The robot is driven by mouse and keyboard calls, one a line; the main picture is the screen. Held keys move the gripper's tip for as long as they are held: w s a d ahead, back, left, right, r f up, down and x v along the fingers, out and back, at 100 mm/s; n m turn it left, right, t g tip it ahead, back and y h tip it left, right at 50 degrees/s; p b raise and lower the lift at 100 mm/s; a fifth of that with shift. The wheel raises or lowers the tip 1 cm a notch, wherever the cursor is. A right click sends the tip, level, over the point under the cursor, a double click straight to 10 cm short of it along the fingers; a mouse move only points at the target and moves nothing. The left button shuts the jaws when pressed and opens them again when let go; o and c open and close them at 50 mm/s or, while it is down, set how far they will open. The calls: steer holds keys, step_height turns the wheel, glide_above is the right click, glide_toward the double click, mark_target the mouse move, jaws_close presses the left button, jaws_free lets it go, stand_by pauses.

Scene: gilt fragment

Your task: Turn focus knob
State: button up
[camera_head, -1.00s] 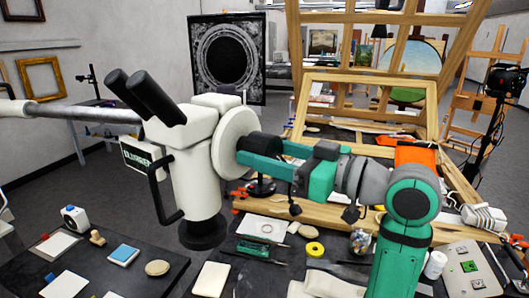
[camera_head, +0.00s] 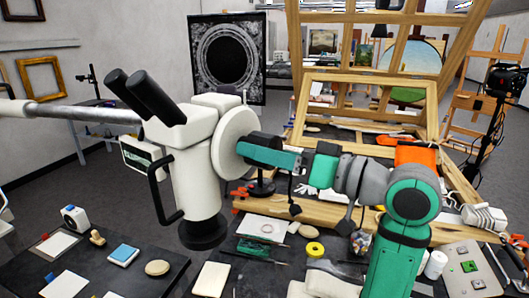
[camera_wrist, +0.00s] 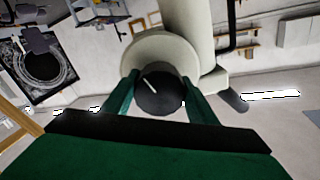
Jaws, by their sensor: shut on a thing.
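The white microscope (camera_head: 195,180) stands on its arm at the left-centre of the head view, with black eyepieces at its upper left. Its round white disc (camera_head: 231,139) faces my arm. The black focus knob (camera_wrist: 160,93) with a white pointer line shows in the wrist view, in front of the white disc (camera_wrist: 150,50). My gripper (camera_wrist: 160,98) has its two green fingers on either side of the knob, shut on it. The line points to the upper left in the wrist view. In the head view, my gripper (camera_head: 250,150) reaches the disc from the right and the knob is mostly hidden.
A dark table (camera_head: 110,240) at lower left holds a blue notebook (camera_head: 123,254) and small items. A wooden easel frame (camera_head: 365,105) stands behind my arm. A yellow tape roll (camera_head: 315,248) lies on the bench below my arm. A black handle (camera_head: 160,190) juts from the microscope.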

steer(key=shift+m, duration=0.7)
steer(key=o, duration=1.1)
steer(key=shift+a, duration=0.1)
steer(key=shift+c, duration=0.2)
steer(key=v, duration=1.1)
steer(key=shift+w, duration=0.1)
